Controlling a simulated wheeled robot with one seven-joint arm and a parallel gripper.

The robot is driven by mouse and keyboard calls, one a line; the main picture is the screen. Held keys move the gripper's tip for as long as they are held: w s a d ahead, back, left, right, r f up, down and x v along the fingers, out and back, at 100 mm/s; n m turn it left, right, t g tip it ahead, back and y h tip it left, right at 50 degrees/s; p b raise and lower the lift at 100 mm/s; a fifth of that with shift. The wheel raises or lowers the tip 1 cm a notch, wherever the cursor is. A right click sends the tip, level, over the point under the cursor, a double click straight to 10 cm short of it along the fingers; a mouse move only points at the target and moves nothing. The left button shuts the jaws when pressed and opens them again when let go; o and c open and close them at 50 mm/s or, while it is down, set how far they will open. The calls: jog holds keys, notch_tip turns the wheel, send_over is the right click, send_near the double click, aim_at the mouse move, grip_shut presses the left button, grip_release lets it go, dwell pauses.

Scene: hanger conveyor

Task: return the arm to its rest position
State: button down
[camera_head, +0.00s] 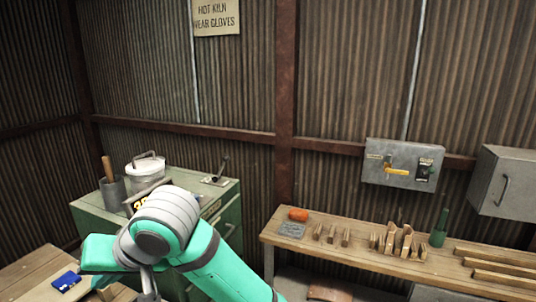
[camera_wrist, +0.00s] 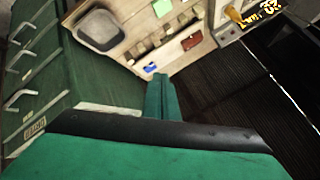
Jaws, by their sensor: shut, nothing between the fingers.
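My gripper (camera_wrist: 160,84) shows in the wrist view as narrow teal fingers pressed together, with nothing between them. They point out over the edge of a wooden bench top (camera_wrist: 120,32), and I cannot tell how high above it they are. In the head view my teal arm reaches up from the bottom edge and bends at a grey joint at lower left. This bend is in front of the green cabinet (camera_head: 233,222). The fingers cannot be made out clearly in the head view.
Green drawers with handles (camera_wrist: 22,100) stand close on the left in the wrist view. A grey tray (camera_wrist: 99,30) and small blocks lie on the bench top. In the head view, a lidded pot (camera_head: 146,172) stands on the cabinet, and a workbench (camera_head: 355,256) with wooden pieces runs right.

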jog(key=w+d+f+m+t+y, duration=0.1)
jog(key=w+f+m+t+y, duration=0.25)
jog(key=f, duration=0.35)
jog(key=w+d+f+m+t+y, duration=0.1)
jog(key=w+f+m+t+y, duration=0.2)
jog(key=f, duration=0.5)
jog(key=s+d+f+m+t+h, duration=0.2)
jog(key=d+f+t+h, duration=0.15)
jog(key=d+f, duration=0.3)
jog(key=s+d+f+m+t+h, duration=0.3)
jog(key=d+f+h, duration=0.15)
jog(key=f, duration=0.35)
jog(key=s+d+f+h, duration=0.5)
jog(key=s+d+f, duration=0.4)
jog(key=s, duration=0.4)
jog(key=s+d+r+n+h, duration=0.1)
jog(key=s+d+n, duration=0.2)
jog(key=s, duration=0.5)
jog(key=s+d+r+n+h, duration=0.1)
jog(key=s+d+n, duration=0.2)
jog(key=s+d, duration=0.2)
jog(key=v, duration=0.3)
jog(key=shift+s+d, duration=0.25)
